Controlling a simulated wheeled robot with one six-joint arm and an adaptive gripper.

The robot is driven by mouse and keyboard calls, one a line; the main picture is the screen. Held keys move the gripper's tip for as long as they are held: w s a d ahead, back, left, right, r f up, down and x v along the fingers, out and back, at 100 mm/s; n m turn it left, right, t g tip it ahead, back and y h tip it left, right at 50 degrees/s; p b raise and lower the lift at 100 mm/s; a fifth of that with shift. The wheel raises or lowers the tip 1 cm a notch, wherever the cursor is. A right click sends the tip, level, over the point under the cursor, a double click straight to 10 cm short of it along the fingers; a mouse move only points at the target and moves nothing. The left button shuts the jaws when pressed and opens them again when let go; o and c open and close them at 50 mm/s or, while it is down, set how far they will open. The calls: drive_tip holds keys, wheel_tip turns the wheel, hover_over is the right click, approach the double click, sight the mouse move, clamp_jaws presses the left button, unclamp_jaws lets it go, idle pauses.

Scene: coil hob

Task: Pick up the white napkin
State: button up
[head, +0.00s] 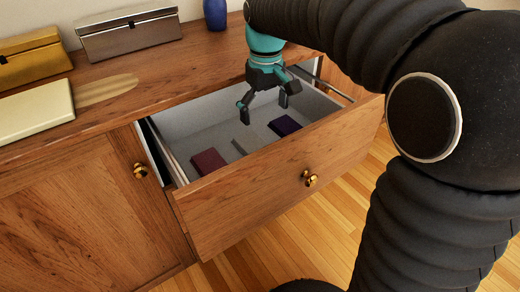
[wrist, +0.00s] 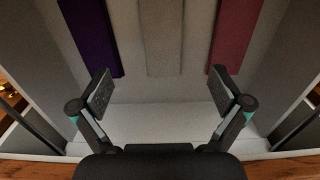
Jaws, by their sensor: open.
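The white napkin (wrist: 175,38) is a pale folded strip lying flat on the floor of the open drawer (head: 260,195). In the wrist view it lies between a purple folded cloth (wrist: 90,38) and a dark pink one (wrist: 235,38), with gaps on both sides. In the head view it blends with the pale drawer floor, and only a thin dark edge shows between the two cloths. My gripper (head: 263,108) points down over the drawer, open and empty. In the wrist view its fingers (wrist: 160,85) are spread wide, with the napkin beyond and between them, apart from it.
The drawer walls and front panel surround the cloths closely. On the wooden counter stand a gold box (head: 32,60), a silver box (head: 128,33), a blue vase (head: 215,14) and a cream slab (head: 35,110). A gold knob (head: 309,179) is on the drawer front.

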sight(249, 142)
wheel_tip(249, 142, down, 8)
drive_tip(key=shift+r, duration=0.25)
drive_tip(key=shift+a+f+b, duration=0.15)
drive_tip(key=shift+f+b, duration=0.05)
drive_tip(key=shift+f, duration=1.2)
drive_tip(key=shift+a+f+b, duration=0.15)
drive_tip(key=shift+f, duration=1.2)
drive_tip(key=c, duration=1)
